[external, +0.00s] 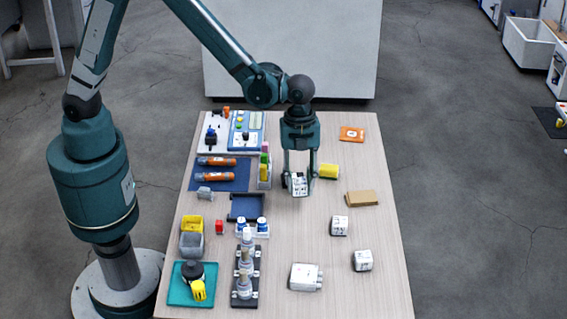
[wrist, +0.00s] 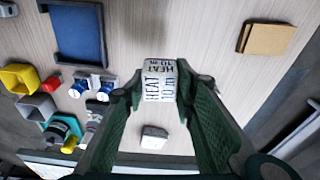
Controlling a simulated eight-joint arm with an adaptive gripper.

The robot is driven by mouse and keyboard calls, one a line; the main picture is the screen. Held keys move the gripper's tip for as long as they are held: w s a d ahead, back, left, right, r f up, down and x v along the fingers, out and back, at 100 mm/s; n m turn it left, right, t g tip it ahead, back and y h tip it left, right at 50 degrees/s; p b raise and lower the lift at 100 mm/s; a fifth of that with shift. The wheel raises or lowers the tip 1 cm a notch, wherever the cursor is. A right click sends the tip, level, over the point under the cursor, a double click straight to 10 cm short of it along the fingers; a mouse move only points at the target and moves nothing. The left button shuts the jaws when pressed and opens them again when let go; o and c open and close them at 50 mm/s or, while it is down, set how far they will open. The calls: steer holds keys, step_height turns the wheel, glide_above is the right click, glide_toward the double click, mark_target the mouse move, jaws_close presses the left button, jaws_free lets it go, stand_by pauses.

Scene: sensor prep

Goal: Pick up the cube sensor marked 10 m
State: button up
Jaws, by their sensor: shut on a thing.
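My gripper (external: 299,178) is shut on a white cube sensor (external: 298,187), which it holds over the middle of the table. In the wrist view the cube (wrist: 160,84) sits between the two green fingers of my gripper (wrist: 158,95), with "HEAT" and "10 m" printed on its faces. The cube looks raised above the wooden tabletop. Two similar white cubes, one (external: 339,225) and another (external: 362,260), stand on the right side of the table. Their markings are too small to read.
A larger white box-shaped device (external: 305,277) lies nearer the front. Bottles in a dark rack (external: 244,297) stand at front left.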

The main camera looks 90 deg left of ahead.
steer(key=shift+r, duration=0.8)
